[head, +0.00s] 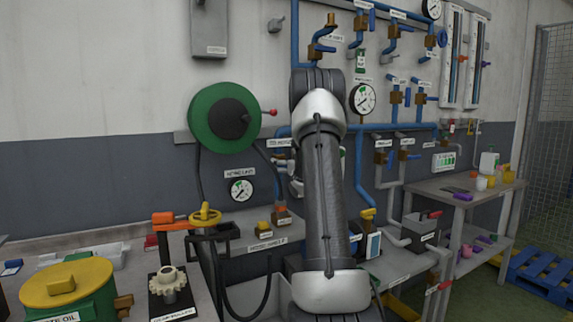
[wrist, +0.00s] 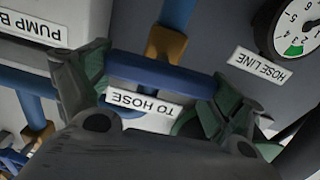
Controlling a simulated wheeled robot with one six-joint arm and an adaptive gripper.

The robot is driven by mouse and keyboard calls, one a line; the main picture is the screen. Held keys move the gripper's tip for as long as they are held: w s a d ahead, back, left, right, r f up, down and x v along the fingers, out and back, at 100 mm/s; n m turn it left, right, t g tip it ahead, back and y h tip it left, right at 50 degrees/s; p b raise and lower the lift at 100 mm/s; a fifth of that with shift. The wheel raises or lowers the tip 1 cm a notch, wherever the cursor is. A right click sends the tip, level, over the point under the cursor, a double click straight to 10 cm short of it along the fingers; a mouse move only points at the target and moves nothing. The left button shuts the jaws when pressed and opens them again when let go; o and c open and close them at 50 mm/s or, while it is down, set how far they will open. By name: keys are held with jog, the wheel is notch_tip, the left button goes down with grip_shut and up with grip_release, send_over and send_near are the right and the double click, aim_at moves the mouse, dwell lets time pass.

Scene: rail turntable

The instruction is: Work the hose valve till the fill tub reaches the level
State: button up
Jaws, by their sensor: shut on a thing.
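In the wrist view, my gripper (wrist: 156,82) is shut on the blue handle of the hose valve (wrist: 150,70), one finger at each end. A white "TO HOSE" label (wrist: 142,98) shows upside down beside the handle. The brass valve body (wrist: 166,43) and blue pipe lie behind it. In the head view my arm hides most of the valve and gripper. A grey open tub (head: 262,294) is partly hidden by my arm at the lower middle; I cannot tell whether it is the fill tub, and its level is not visible.
The hose line gauge (head: 240,190) hangs on the wall, and also shows in the wrist view (wrist: 299,30). A green hose reel (head: 205,120) is mounted left of my arm. A yellow-lidded oil drum (head: 68,284) and a gear puller (head: 170,283) stand at lower left.

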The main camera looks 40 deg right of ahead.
jog(key=n, duration=0.4)
jog(key=shift+a+n, duration=0.2)
jog(key=shift+n, duration=0.1)
jog(key=n, duration=0.3)
jog(key=shift+w+a+f+n, duration=0.1)
jog(key=shift+a+f+n, duration=0.05)
jog(key=shift+n, duration=0.15)
jog(key=n, duration=0.3)
jog(key=shift+a+f+n, duration=0.1)
jog(key=shift+n, duration=0.2)
jog(key=shift+f+n, duration=0.2)
jog(key=shift+n, duration=1.7)
jog(key=o, duration=0.7)
